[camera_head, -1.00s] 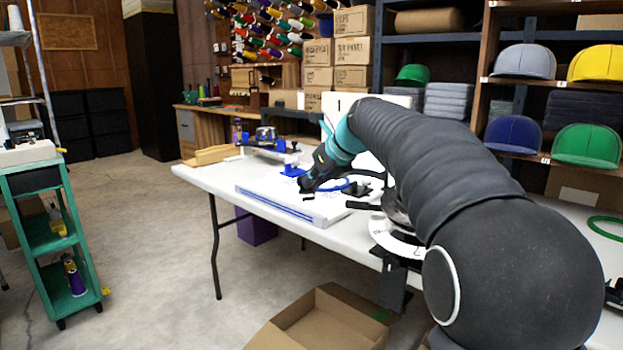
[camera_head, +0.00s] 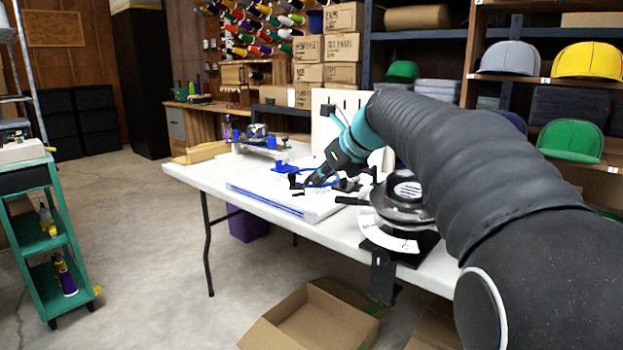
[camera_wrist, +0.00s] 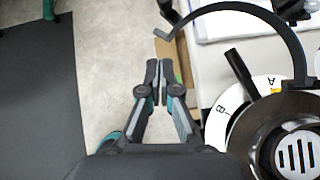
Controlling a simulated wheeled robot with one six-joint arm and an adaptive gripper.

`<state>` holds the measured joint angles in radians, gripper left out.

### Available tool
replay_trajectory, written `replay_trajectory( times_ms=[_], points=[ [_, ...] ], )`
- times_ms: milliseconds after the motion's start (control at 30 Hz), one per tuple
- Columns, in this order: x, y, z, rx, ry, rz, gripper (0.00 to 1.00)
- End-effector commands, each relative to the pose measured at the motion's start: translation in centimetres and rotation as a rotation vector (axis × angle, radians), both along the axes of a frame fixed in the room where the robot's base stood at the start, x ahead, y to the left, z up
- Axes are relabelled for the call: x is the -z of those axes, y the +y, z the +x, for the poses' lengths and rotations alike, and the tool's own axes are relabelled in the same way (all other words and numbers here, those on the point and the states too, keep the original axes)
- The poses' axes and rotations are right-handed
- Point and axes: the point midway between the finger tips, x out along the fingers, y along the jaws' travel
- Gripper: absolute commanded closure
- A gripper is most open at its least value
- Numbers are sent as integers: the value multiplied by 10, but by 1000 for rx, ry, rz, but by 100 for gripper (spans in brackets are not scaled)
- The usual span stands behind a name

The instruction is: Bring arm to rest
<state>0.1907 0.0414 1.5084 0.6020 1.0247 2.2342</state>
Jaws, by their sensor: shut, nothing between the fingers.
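My arm reaches in from the right of the head view over the white table (camera_head: 215,178). My gripper (camera_head: 312,181) is in front of the teal wrist, above or beside the white board (camera_head: 265,196); I cannot tell the exact gap. In the wrist view my gripper (camera_wrist: 157,72) has its fingers together and empty, with concrete floor and the table edge behind the fingertips. A round metal device with a white lettered dial (camera_head: 390,239) stands to the right of my gripper; it also shows in the wrist view (camera_wrist: 225,117).
A blue-and-black clamp fixture (camera_head: 262,142) stands at the table's back left. An open cardboard box (camera_head: 310,325) lies on the floor in front. A green cart (camera_head: 45,240) stands at left. Caps (camera_head: 575,138) fill shelves at right. Floor between cart and table is clear.

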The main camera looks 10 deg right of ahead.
Motion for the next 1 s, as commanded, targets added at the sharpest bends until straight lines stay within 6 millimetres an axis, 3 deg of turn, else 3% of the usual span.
replay_trajectory(
  times_ms=[300, 567, 700, 833, 1000],
  points=[
    [-41, -21, -39, 4, 0, -1, 100],
    [-52, -26, -51, -12, -6, -12, 100],
    [-53, -27, -50, -105, -64, -101, 100],
    [-42, -34, -48, -266, -141, -284, 100],
    [0, -47, -56, -520, -188, -546, 100]
  ],
)
